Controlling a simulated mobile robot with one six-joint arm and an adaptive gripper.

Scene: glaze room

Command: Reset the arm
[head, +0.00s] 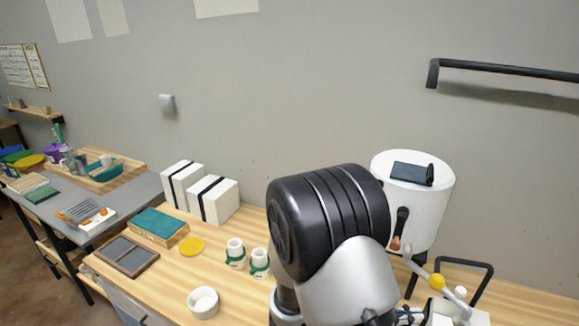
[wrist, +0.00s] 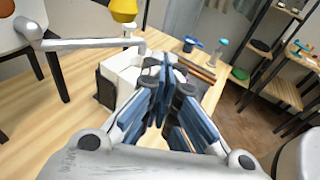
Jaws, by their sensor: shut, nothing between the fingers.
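My gripper (wrist: 167,78) shows in the wrist view with its blue-padded fingers together and nothing between them. It is above the wooden table and points towards a white block-like thing (wrist: 122,72) with a dark side; I cannot tell whether they touch. In the head view my arm's black and silver links fill the middle front, and my gripper is not clearly visible there.
A white drum (head: 420,205) stands on legs right of my arm, near a pale bar with a yellow knob (head: 437,281). Two white boxes (head: 214,200), two small white jars (head: 235,252) and a white bowl (head: 203,302) stand left. A rail (head: 505,70) juts from the wall.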

